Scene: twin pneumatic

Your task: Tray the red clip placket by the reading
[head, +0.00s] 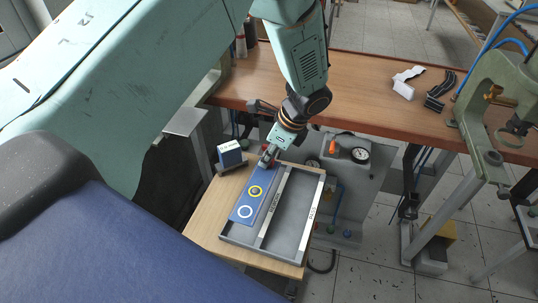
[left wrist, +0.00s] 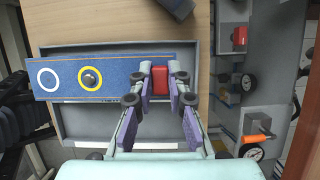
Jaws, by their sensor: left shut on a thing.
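My left gripper (head: 268,158) points down at the far end of a long blue strip (head: 249,192). In the left wrist view its two purple pads stand on either side of a red block (left wrist: 160,80) and are shut on it. The red block sits at the strip's right end there; I cannot tell whether it is fixed to it. The strip bears a yellow ring (left wrist: 90,79) around a metal knob and a white ring (left wrist: 48,79). The strip overlaps one side of a grey tray (head: 291,215) with labelled white bars (head: 311,210). My right gripper is not in view.
The tray lies on a small wooden table (head: 205,220). A grey panel with a gauge (head: 360,154) and an orange lever (head: 333,147) stands beyond. A brown bench (head: 375,95) runs behind; a pale green machine (head: 495,90) stands right.

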